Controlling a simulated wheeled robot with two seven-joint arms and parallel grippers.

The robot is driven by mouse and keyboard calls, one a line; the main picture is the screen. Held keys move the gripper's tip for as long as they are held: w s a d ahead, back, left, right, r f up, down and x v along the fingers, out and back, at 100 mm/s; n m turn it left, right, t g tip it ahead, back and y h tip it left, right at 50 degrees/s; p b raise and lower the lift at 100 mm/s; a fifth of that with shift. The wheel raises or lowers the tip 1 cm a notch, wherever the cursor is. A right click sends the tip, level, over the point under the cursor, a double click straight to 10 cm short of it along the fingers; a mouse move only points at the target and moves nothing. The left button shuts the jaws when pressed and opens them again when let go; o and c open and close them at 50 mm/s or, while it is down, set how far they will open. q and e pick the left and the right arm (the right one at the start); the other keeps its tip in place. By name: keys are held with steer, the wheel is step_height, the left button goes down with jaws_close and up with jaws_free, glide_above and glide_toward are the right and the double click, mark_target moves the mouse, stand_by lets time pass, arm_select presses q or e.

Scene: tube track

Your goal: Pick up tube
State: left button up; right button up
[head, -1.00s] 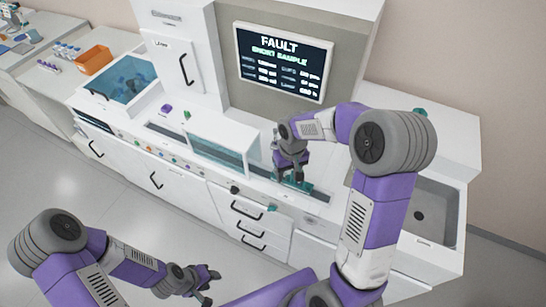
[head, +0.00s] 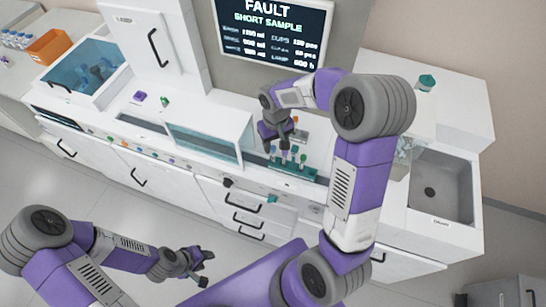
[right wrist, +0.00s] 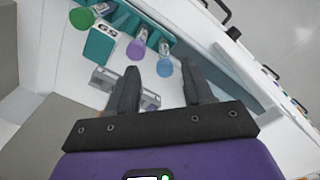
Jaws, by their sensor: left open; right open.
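Several capped tubes stand in a teal rack (head: 310,172) on the bench's front strip. In the right wrist view a blue-capped tube (right wrist: 164,66), a purple-capped tube (right wrist: 136,48) and a green-capped tube (right wrist: 82,18) show. My right gripper (head: 282,145) points down just above the rack, open and empty. In the right wrist view its fingertips (right wrist: 161,72) lie on either side of the blue cap's line of sight; I cannot tell whether they are level with it. My left gripper (head: 200,268) is open and empty, away from the bench, low in the head view.
A wall screen (head: 275,30) reads FAULT, SHORT SAMPLE. A glass-fronted unit (head: 212,135) stands left of the rack and a sink (head: 440,190) lies to the right. An orange bin (head: 48,46) is far left. The floor before the bench is clear.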

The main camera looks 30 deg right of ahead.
mark_target(273, 153)
steer(key=f, duration=0.6)
steer(key=shift+w+a, duration=0.2)
steer(key=shift+a, duration=0.05)
steer(key=c, duration=0.9)
